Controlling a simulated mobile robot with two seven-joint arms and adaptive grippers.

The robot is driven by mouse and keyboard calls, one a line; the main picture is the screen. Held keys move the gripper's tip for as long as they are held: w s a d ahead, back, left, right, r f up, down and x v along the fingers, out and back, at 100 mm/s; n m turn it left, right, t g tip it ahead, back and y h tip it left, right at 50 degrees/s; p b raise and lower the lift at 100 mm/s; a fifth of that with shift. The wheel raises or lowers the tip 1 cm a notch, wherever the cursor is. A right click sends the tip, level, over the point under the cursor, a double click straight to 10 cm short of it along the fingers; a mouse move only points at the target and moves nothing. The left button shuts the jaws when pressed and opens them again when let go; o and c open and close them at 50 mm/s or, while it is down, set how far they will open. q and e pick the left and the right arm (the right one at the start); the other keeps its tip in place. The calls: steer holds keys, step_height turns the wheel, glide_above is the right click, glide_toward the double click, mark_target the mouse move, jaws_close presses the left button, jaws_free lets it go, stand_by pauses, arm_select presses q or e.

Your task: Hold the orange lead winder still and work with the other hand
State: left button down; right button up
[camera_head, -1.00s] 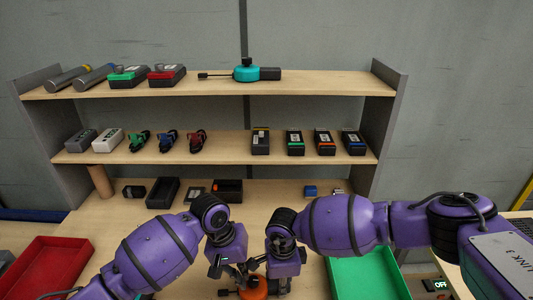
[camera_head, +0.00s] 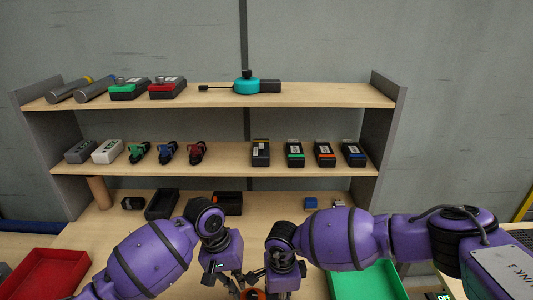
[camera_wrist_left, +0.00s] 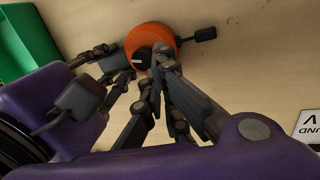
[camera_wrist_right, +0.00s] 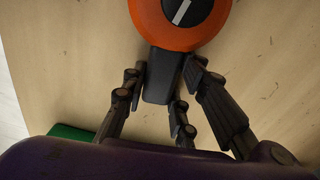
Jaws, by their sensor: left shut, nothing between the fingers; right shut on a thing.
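The orange lead winder (camera_wrist_left: 144,36) is a round orange disc with a black knob in its middle and a dark stub on a short lead at its side. It shows large in the right wrist view (camera_wrist_right: 200,38), with a white bar on the knob. In the head view only a sliver (camera_head: 257,294) shows at the bottom edge. My right gripper (camera_wrist_right: 162,82) is shut on the winder's dark block-shaped end. My left gripper (camera_wrist_left: 162,62) is shut and empty, its fingertips at the black knob; whether they touch it I cannot tell.
A wooden shelf unit (camera_head: 320,95) with chargers, bundled leads and a teal winder (camera_head: 246,86) stands behind. A red tray (camera_head: 45,275) lies at left, a green tray (camera_head: 372,283) at right. My two grippers are close together.

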mark_target(252, 297)
arm_select(q)
steer(key=shift+d+v, duration=0.2)
steer(key=shift+v, duration=0.65)
steer(key=shift+d+v, duration=0.2)
steer(key=shift+v, duration=0.65)
steer(key=shift+r, duration=0.1)
steer(key=shift+s+f, duration=0.4)
steer(key=shift+f, duration=0.6)
steer(key=shift+s+f, duration=0.45)
steer(key=shift+f, duration=0.55)
steer(key=shift+s+f, duration=0.4)
steer(key=shift+f, duration=0.6)
steer(key=shift+w+d, duration=0.2)
steer(key=shift+d, duration=0.25)
steer(key=shift+w, duration=0.2)
steer(key=shift+w+a, duration=0.1)
steer(key=shift+w, duration=0.5)
